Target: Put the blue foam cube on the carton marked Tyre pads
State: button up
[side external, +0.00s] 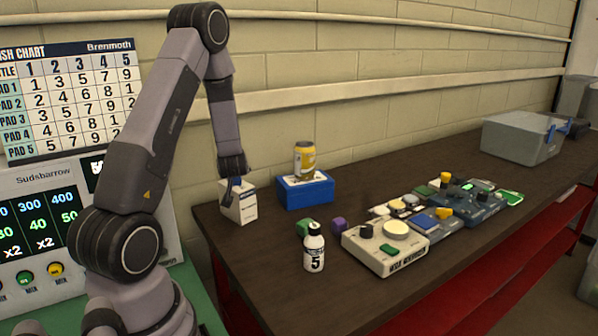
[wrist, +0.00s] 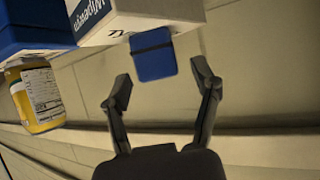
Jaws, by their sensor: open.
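The blue foam cube (wrist: 152,60), with a dark line across it, appears to rest on the top of the white carton (wrist: 110,22) in the wrist view. Part of the carton's print shows there, starting "TY". In the side view the carton (side external: 245,208) stands at the table's left end, and a bit of blue (side external: 235,182) shows over its top. My gripper (wrist: 163,85) is open, its two fingers apart and clear of the cube. In the side view my gripper (side external: 234,172) is just above the carton and partly hides the cube.
A blue box (side external: 308,193) with a yellow can (side external: 304,158) on it stands right of the carton. A grey bin (side external: 522,138) is at the far end.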

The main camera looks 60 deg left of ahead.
jog(key=w+d+r+m+t+h, duration=0.1)
jog(key=d+r+m+t+h, duration=0.15)
jog(key=d+r, duration=0.45)
jog(key=d+r+m+t+h, duration=0.1)
jog(key=d+r+m+h, duration=0.2)
jog(key=d, duration=0.7)
jog(key=w+d+r+m+t+h, duration=0.15)
jog(key=d+r+h, duration=0.3)
jog(key=d, duration=0.45)
jog(key=s+d+r+m+g, duration=0.2)
jog(key=s+d+m, duration=0.1)
jog(key=s, duration=0.6)
jog(key=s+d+r+m+g+h, duration=0.1)
jog(key=s+d+r+m, duration=0.1)
jog(key=s+d, duration=0.3)
jog(key=s+m, duration=0.1)
jog(key=s, duration=0.3)
jog(key=shift+d+r+m+g, duration=0.15)
jog(key=shift+r+m+g, duration=0.1)
jog(key=shift+m+g, duration=0.15)
